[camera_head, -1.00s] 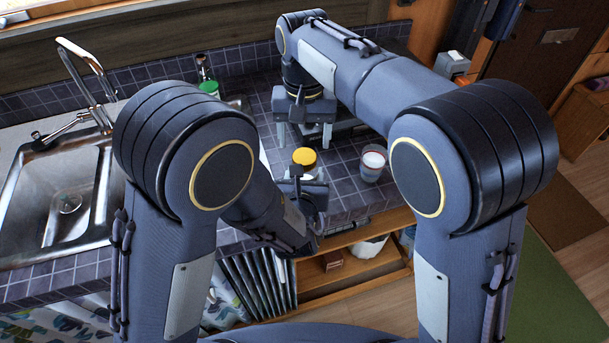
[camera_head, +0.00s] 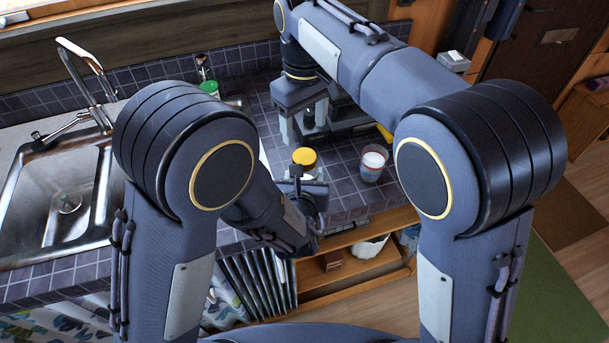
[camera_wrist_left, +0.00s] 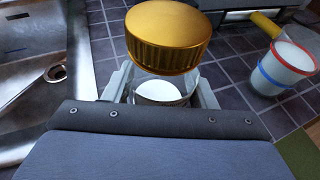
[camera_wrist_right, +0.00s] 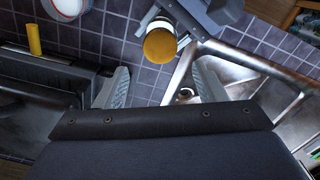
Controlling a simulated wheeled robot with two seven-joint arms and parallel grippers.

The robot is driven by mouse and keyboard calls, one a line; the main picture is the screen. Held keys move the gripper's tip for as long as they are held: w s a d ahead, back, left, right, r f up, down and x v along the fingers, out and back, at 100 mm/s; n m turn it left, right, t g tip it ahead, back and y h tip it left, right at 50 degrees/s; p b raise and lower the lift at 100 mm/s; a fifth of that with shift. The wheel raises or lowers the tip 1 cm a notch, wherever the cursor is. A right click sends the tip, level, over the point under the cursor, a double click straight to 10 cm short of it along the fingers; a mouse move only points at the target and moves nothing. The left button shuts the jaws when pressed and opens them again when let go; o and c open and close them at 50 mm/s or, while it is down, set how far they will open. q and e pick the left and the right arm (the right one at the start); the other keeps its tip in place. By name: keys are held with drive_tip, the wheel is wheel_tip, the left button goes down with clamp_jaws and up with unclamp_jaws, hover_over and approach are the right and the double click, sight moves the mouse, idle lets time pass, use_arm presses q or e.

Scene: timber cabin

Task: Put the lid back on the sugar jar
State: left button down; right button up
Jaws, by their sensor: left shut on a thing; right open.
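A round golden-yellow lid (camera_head: 303,157) is above a pale jar near the counter's front. In the left wrist view the ribbed lid (camera_wrist_left: 168,40) is large, with the white jar (camera_wrist_left: 160,91) below it between the fingers. I cannot tell whether the lid is fully seated. My left gripper (camera_head: 300,188) is shut on the jar, its fingers partly hidden. My right gripper (camera_head: 305,127) is open and empty, behind the lid and apart from it. The right wrist view shows the lid (camera_wrist_right: 160,46) beyond the open fingers (camera_wrist_right: 160,88).
A white-filled cup (camera_head: 373,163) with red and blue bands stands right of the jar. A yellow cylinder (camera_wrist_right: 33,39) lies near a dark appliance (camera_wrist_right: 50,85). A steel sink (camera_head: 65,200) is at left, and a green-capped bottle (camera_head: 209,88) stands at the back.

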sight(304, 156)
drive_tip(key=shift+f, duration=4.05)
drive_tip(key=c, duration=1)
drive_tip(key=o, duration=1.2)
drive_tip(key=shift+c, duration=0.2)
wheel_tip(304, 156, up, 12)
